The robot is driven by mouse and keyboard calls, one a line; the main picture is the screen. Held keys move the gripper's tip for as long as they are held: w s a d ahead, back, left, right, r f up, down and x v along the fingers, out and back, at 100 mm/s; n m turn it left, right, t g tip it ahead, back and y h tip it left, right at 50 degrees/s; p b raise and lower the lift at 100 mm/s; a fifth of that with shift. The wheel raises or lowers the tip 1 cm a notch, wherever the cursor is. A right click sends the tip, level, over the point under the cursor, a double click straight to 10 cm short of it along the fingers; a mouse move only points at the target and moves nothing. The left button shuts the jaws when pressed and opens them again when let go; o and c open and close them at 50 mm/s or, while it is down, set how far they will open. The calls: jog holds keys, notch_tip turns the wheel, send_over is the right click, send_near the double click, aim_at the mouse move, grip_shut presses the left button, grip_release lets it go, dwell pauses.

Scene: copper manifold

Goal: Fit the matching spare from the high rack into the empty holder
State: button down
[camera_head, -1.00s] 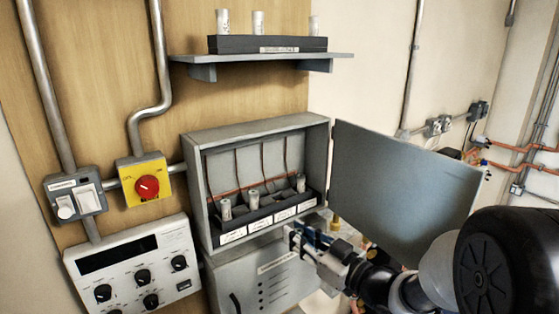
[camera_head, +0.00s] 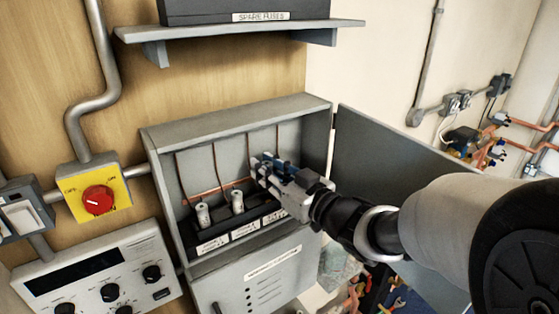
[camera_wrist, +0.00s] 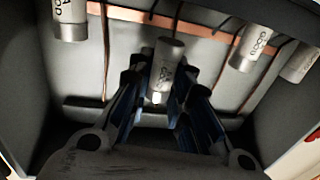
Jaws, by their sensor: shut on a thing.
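My gripper (camera_head: 266,168) is inside the open grey fuse box (camera_head: 240,122), over the right part of the black holder row (camera_head: 224,226). It is shut on a pale cylindrical fuse (camera_wrist: 168,58), which shows between the blue fingers in the wrist view. Two similar fuses stand to the left of my gripper in the head view, one at far left (camera_head: 203,215) and one nearer (camera_head: 237,201).
The spare fuse rack (camera_head: 205,12) sits on a grey shelf (camera_head: 240,32), its top cut off. The box door (camera_head: 385,150) is open to the right, close to my arm. A copper bar (camera_wrist: 140,15) and thin wires run behind the fuses. A yellow-plated red switch (camera_head: 98,200) is left.

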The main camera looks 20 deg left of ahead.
jog(key=shift+w+f+b, duration=0.1)
jog(key=shift+f+b, duration=0.5)
jog(key=shift+f, duration=0.45)
jog(key=shift+f+b, duration=1.25)
dwell(0.5)
jog(key=c, duration=1.4)
grip_release()
jog(key=v, duration=1.2)
